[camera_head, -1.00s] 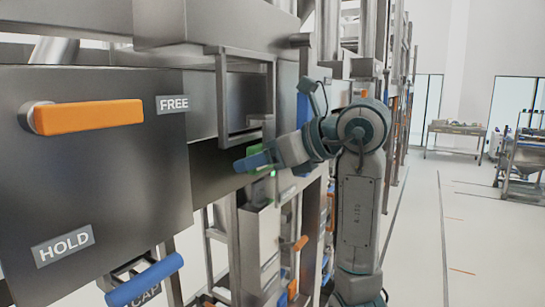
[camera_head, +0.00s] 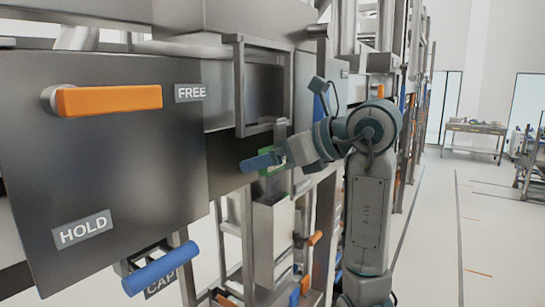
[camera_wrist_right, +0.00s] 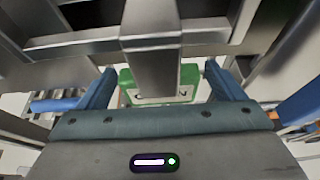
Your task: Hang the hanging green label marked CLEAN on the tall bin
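The green label (camera_wrist_right: 189,82) shows in my right wrist view between my right gripper's (camera_wrist_right: 160,76) blue fingers. A grey bar crosses its middle; only a C and an N of its lettering show. Narrow gaps show between fingers and label, so the gripper looks open around it. In the head view my right gripper (camera_head: 263,161) reaches left, with the green label (camera_head: 272,186) just under it. The label is at the top of the tall grey bin (camera_head: 266,240); whether it hangs there is hard to tell. My left gripper is not in view.
A dark panel with an orange handle (camera_head: 108,98), a FREE sign (camera_head: 190,92) and a HOLD sign (camera_head: 83,230) stands at left. A blue handle (camera_head: 160,270) sticks out below. A metal frame (camera_head: 240,90) rises close behind my gripper. The floor (camera_head: 430,240) at right is open.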

